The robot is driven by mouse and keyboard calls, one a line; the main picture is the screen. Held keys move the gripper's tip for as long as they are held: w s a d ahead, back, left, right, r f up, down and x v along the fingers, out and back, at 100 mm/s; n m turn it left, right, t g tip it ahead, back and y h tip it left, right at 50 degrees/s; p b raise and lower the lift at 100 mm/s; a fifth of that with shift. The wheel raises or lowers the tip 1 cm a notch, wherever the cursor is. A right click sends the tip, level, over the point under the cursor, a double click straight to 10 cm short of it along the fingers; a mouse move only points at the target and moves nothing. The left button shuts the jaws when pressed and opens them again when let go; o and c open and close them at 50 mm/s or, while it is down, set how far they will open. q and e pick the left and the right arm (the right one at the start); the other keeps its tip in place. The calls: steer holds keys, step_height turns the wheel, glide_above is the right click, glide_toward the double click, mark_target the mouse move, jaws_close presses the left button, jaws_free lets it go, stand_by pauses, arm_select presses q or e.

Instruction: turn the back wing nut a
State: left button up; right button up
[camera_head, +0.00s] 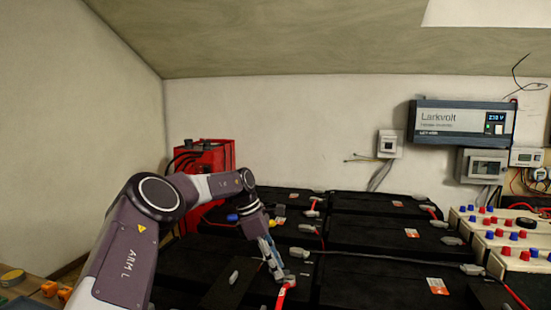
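My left arm reaches in from the left over the black batteries (373,235). My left gripper (279,273) points down at a small grey terminal fitting (290,280) with a red cable (281,297) on a near battery. Its fingers look close to or touching the fitting; whether they are apart or closed on it is too small to tell. Other grey terminal fittings show at the back (319,190) and mid-row (299,252). Which one is back wing nut a cannot be told, and no wing shape is clear. My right gripper is out of view.
A red cabinet (222,157) with black cables stands behind my arm. A Larkvolt inverter (462,122) and grey boxes hang on the wall. Pale units with red and blue knobs (505,238) stand at right. Cables cross the battery tops.

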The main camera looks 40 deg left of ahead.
arm_select(q)
steer(key=n, duration=0.2)
steer(key=n+t+y, duration=0.1)
steer(key=n, duration=0.1)
steer(key=shift+s+d, duration=0.1)
steer(key=shift+d, duration=0.1)
steer(key=n+y, duration=0.1)
steer(key=n, duration=0.2)
steer(key=shift+d+n+y, duration=0.1)
steer(key=shift+n+y, duration=0.3)
steer(key=n, duration=0.2)
steer(key=n+y+b, duration=0.1)
steer(key=n, duration=0.1)
steer(key=shift+d+y, duration=0.15)
steer(key=shift+y, duration=0.15)
steer(key=n+y, duration=0.1)
steer(key=n, duration=0.2)
steer(key=shift+d+n, duration=0.15)
steer(key=shift+n, duration=0.15)
step_height(320, 180, up, 31)
steer(key=s+d+p, duration=0.1)
steer(key=s+p, duration=0.1)
steer(key=p, duration=2.2)
steer(key=shift+s+d+f, duration=0.15)
steer(key=shift+s+f, duration=0.05)
steer(key=shift+s, duration=0.1)
